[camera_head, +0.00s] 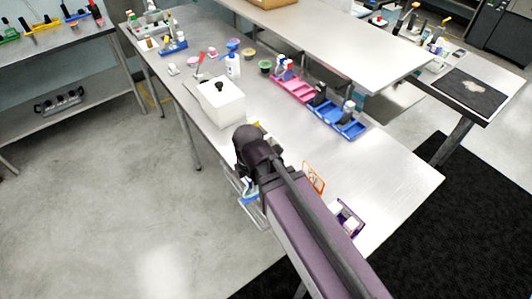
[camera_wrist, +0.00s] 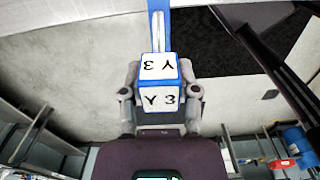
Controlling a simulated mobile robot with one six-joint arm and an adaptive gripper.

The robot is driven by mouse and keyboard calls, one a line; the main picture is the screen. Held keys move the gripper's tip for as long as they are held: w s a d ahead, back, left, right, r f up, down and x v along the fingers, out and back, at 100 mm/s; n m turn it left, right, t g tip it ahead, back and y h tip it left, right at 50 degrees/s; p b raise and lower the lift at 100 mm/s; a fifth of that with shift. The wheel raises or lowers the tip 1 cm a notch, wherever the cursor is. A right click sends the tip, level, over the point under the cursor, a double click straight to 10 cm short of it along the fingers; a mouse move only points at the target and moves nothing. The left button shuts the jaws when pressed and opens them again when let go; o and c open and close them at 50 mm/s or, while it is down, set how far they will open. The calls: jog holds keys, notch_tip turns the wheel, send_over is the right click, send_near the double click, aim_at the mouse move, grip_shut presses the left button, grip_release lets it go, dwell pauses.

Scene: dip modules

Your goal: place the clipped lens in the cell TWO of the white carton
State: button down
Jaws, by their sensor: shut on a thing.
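In the wrist view my gripper (camera_wrist: 160,92) is shut on a white block with blue edges (camera_wrist: 160,68), marked with dark characters like "Y3" on two faces. A blue strip with a pale rod (camera_wrist: 157,28) extends beyond the block; I cannot tell whether it is joined to it. I cannot make out a lens. In the head view my arm hides most of the gripper (camera_head: 246,192), which is at the near left edge of the table, with a bit of blue beside it. A white box (camera_head: 220,103) with a dark spot on top stands farther back; no cell labels are readable.
The steel table (camera_head: 400,185) is clear at right. Pink (camera_head: 293,88) and blue (camera_head: 340,122) trays with small items lie at its back. An orange-framed sign (camera_head: 313,177) and a purple container (camera_head: 347,217) are close to my arm. A raised shelf (camera_head: 340,40) overhangs behind.

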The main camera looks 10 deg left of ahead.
jog(key=shift+a, duration=0.1)
jog(key=shift+w+a+r, duration=0.1)
jog(key=shift+w+r, duration=0.05)
jog(key=shift+w, duration=0.1)
jog(key=w+r+p, duration=0.4)
jog(key=w, duration=0.5)
notch_tip(320, 180, up, 4)
jog(key=p, duration=0.4)
send_over(266, 136)
jog(key=s, duration=0.5)
jog(key=shift+s+d+f+n, duration=0.15)
jog(key=shift+d+n, duration=0.15)
jog(key=shift+d, duration=0.2)
notch_tip(266, 136, down, 6)
jog(key=b, duration=0.6)
jog(key=shift+f, duration=0.15)
jog(key=shift+f+b, duration=1.9)
jog(key=shift+b, duration=0.1)
